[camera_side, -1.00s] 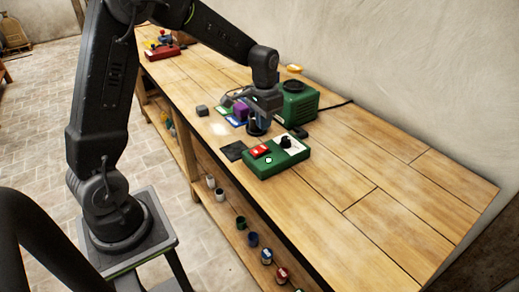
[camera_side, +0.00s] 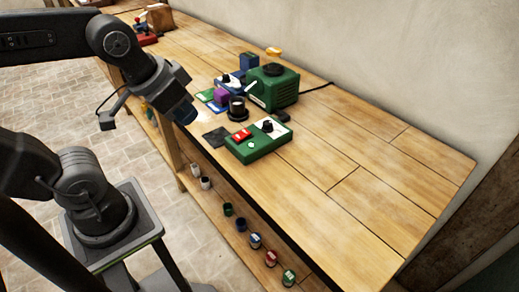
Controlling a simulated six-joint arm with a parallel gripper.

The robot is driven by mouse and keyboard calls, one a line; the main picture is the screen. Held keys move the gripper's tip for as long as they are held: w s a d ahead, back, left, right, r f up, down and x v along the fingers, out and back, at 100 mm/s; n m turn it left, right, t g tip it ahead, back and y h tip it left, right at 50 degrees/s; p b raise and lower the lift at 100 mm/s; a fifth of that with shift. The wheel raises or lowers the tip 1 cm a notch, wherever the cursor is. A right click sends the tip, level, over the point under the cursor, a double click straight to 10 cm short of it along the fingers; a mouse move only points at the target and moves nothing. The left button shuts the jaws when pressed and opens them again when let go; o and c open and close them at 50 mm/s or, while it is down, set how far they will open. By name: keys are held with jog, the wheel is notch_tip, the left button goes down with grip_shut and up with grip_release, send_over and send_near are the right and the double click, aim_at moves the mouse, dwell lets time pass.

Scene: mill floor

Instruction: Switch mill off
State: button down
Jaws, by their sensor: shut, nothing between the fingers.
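The green mill (camera_side: 284,90) stands at the back of the wooden bench, with a dark round top. In front of it lies a green control box (camera_side: 262,152) with a red switch (camera_side: 241,135) and a black knob (camera_side: 267,125) on a white plate. I cannot tell the switch's position. My gripper (camera_side: 184,111) is at the bench's front edge, left of the control box and apart from it. It is shut and holds nothing; its fingers are hard to make out.
A dark cup (camera_side: 237,109) stands before the mill, near a purple block (camera_side: 221,97) and blue items. A dark flat pad (camera_side: 216,138) lies left of the control box. Small jars line the lower shelf. The bench's right side is clear.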

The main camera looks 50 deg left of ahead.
jog(key=shift+s+d, duration=0.1)
jog(key=shift+s, duration=0.25)
jog(key=n+g, duration=0.4)
jog(key=n, duration=1.4)
send_over(245, 132)
jog(key=s, duration=0.2)
notch_tip(245, 132, down, 6)
jog(key=r, duration=0.1)
jog(key=shift+s+f, duration=0.1)
jog(key=shift+f, duration=0.15)
jog(key=f, duration=0.4)
jog(key=w+f, duration=0.1)
jog(key=f, duration=0.4)
jog(key=w+f, duration=0.1)
jog(key=f, duration=0.4)
